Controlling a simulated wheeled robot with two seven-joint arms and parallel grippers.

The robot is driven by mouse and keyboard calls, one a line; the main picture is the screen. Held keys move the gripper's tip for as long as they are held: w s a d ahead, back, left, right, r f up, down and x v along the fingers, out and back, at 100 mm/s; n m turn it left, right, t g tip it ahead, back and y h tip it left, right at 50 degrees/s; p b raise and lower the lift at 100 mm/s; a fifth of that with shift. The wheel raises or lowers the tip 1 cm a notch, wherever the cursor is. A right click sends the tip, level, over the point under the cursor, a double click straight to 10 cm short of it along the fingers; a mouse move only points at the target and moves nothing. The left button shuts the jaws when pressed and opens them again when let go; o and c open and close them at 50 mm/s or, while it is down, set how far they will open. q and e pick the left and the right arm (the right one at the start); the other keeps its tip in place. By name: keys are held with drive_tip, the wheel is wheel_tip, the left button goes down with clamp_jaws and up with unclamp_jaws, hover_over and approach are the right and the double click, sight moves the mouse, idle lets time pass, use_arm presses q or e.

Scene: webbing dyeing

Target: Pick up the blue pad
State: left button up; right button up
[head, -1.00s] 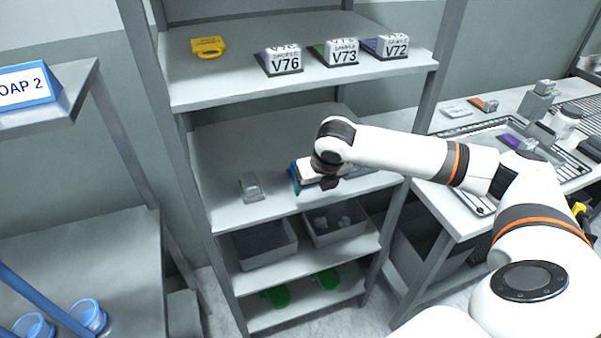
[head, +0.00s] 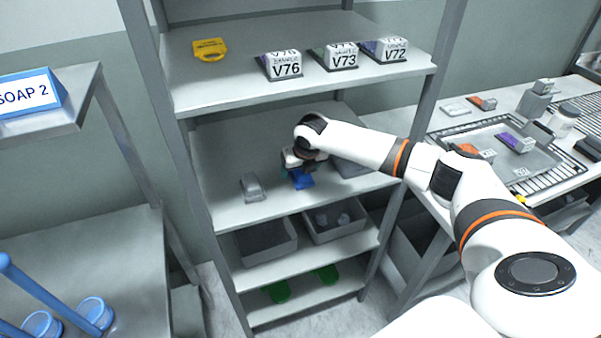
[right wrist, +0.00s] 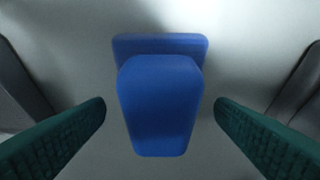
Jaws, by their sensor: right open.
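The blue pad (head: 302,181) lies on the middle shelf of the rack, partly covered by my right gripper in the head view. In the right wrist view the blue pad (right wrist: 160,105) sits in the middle, a block with a wider flange at its far end. My right gripper (head: 296,172) is over it. Its two green fingers (right wrist: 160,125) stand apart, one on each side of the pad, with a gap on both sides. My left gripper is not in view.
A grey block (head: 252,188) stands left of the pad on the same shelf. A grey bin (head: 350,165) is just right of it. The upper shelf (head: 215,92) hangs above, and a rack post (head: 190,170) stands at the left.

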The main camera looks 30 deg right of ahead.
drive_tip(key=shift+w+f, duration=0.1)
drive_tip(key=shift+f, duration=0.05)
drive_tip(key=c, duration=1.1)
drive_tip(key=shift+r, duration=0.45)
drive_tip(key=b+v, duration=0.1)
drive_tip(key=v, duration=0.1)
drive_tip(key=shift+r, duration=0.25)
drive_tip(key=s+a+b, duration=0.1)
drive_tip(key=s, duration=0.4)
drive_tip(key=s+a+b, duration=0.1)
drive_tip(key=s, duration=0.5)
drive_tip(key=s+a+b, duration=0.1)
drive_tip(key=s+a, duration=0.1)
drive_tip(key=s, duration=0.4)
drive_tip(key=shift+r, duration=0.15)
